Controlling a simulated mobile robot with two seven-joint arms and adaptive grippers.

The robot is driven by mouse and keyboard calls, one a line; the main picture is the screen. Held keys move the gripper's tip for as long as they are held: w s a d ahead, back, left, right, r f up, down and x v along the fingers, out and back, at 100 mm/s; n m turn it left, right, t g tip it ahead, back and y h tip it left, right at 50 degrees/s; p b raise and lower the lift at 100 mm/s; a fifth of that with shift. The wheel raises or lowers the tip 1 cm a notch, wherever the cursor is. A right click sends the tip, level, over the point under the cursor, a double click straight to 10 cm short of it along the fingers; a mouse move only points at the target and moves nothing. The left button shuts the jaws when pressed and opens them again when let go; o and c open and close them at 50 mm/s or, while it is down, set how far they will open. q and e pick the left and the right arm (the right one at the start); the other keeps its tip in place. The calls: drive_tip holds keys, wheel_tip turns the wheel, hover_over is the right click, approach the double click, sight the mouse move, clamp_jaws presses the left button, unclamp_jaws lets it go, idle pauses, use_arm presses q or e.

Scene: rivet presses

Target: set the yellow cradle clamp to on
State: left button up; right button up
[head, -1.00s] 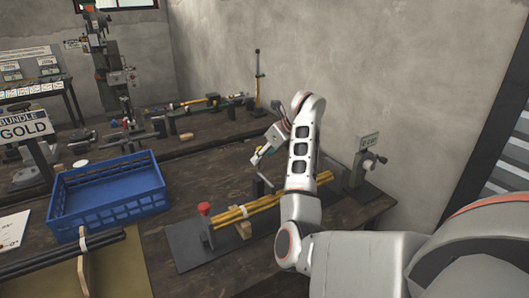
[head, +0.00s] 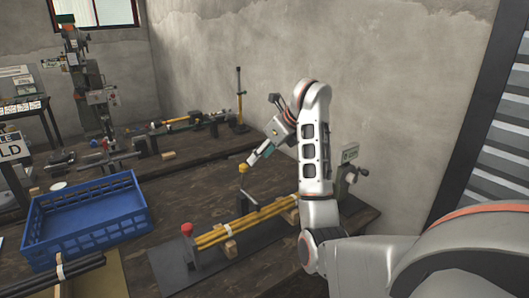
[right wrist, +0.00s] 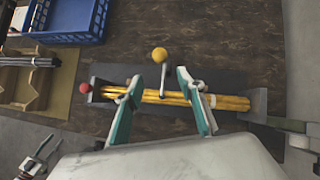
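The yellow cradle clamp shows as a yellow ball knob (head: 243,168) on a thin lever beside the yellow rods in the head view. In the right wrist view the knob (right wrist: 159,54) stands just beyond my fingertips, with its stem seen between them. My right gripper (head: 256,157) is open and empty, close above and right of the knob in the head view. Its two teal-padded fingers (right wrist: 158,77) are spread in the wrist view; contact cannot be told. What looks like my left gripper (right wrist: 38,160) is small at the wrist view's lower left, its fingers apart.
A bundle of yellow rods (head: 225,232) lies on a dark base plate (head: 172,264) with a red knob (head: 187,229) at its left end. A grey end fixture (head: 348,178) stands at its right. A blue crate (head: 88,231) and black rods (head: 75,268) are left.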

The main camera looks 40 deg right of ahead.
drive_tip(key=shift+v, duration=1)
drive_tip(key=shift+s, duration=0.1)
